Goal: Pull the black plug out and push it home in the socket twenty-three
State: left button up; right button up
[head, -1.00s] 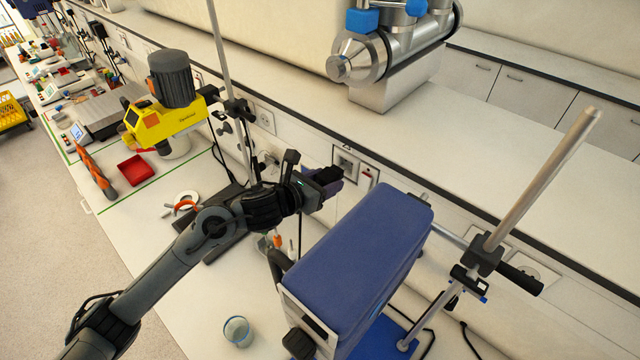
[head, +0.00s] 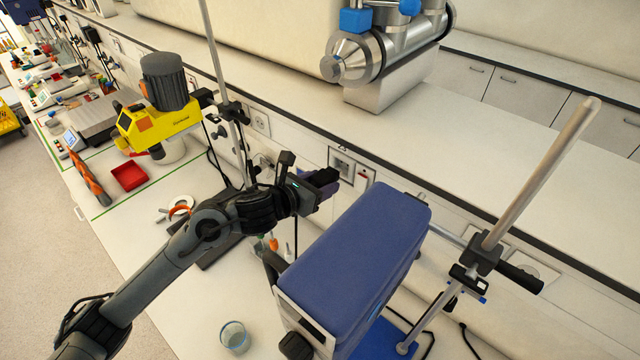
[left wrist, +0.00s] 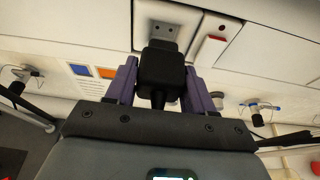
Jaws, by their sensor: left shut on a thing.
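My left gripper (head: 322,184) has its purple fingers shut on a black plug, which shows clearly in the left wrist view (left wrist: 162,72). The plug points at a grey socket (left wrist: 170,28) in the wall panel, also visible in the head view (head: 344,167). The plug's front end overlaps the socket's lower edge in the left wrist view. I cannot tell whether it touches or sits in it. No socket number is legible. A dark cable runs from the back of the plug toward the gripper. My right gripper is not in view.
A blue box-shaped device (head: 350,255) stands close to the right of my left gripper. A stand rod (head: 540,175) rises at the right, another (head: 222,80) behind my arm. A yellow stirrer (head: 155,122) and glass beaker (head: 235,336) stand on the bench. Another wall outlet (head: 260,121) is farther left.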

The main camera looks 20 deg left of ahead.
aim_at(330, 175)
pick_arm(q)
jog(key=shift+w+d+b, duration=0.3)
jog(key=shift+w+b, duration=0.1)
jog(key=shift+w, duration=0.45)
dwell(0.8)
jog(key=shift+w+d+b, duration=0.3)
jog(key=shift+w+b, duration=0.35)
jog(key=shift+w, duration=0.25)
dwell(0.8)
jog(key=shift+w+b, duration=0.1)
jog(key=shift+b, duration=0.25)
jog(key=o, duration=1.3)
jog(key=shift+o, duration=0.2)
